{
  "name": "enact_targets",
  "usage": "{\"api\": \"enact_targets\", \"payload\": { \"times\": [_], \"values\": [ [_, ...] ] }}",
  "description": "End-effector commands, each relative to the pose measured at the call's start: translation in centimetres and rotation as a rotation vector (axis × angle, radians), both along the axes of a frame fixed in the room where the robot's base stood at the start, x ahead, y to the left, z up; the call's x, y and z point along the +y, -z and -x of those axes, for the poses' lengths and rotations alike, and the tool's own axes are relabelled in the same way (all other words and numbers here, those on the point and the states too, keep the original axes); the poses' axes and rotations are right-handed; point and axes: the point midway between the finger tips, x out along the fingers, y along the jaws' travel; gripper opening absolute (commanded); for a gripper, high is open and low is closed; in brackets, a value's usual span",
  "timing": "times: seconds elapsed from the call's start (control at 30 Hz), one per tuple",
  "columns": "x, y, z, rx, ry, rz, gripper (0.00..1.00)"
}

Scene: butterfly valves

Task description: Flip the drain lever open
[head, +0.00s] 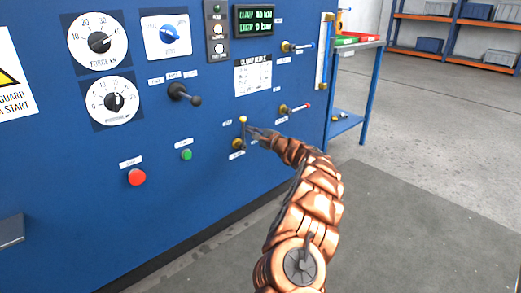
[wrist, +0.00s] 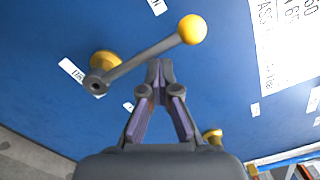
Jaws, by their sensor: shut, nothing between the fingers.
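A grey lever with a yellow ball knob (head: 243,119) stands nearly upright from its brass hub (head: 237,144) on the blue panel. Small labels beside it are too blurred to read surely, so I cannot confirm it is the drain lever. In the wrist view its arm (wrist: 140,58) runs from the hub at left up to the yellow knob (wrist: 192,29). My gripper (head: 251,131) is just right of this lever in the head view. In the wrist view my gripper (wrist: 160,65) is shut and empty, its tips close beside the lever's arm. I cannot tell if they touch.
Other levers, one red-tipped (head: 307,105) and one blue-tipped (head: 311,45), are higher on the right. A black lever (head: 185,93), red button (head: 137,177) and green button (head: 187,155) are at left. A blue cart (head: 348,122) stands beyond the panel's right edge. Open floor lies right.

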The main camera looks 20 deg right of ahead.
Motion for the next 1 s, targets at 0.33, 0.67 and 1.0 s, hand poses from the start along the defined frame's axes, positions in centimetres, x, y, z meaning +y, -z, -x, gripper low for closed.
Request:
{"api": "enact_targets", "payload": {
  "times": [0.33,0.67,1.0],
  "values": [
    [0.5,-0.1,-0.1,-0.001,-0.01,0.002,0.0],
    [-1.9,0.1,-0.3,0.001,-0.007,0.003,0.0],
    [-3.6,-0.3,0.4,0.0,-0.009,-0.003,0.0]
  ]
}}
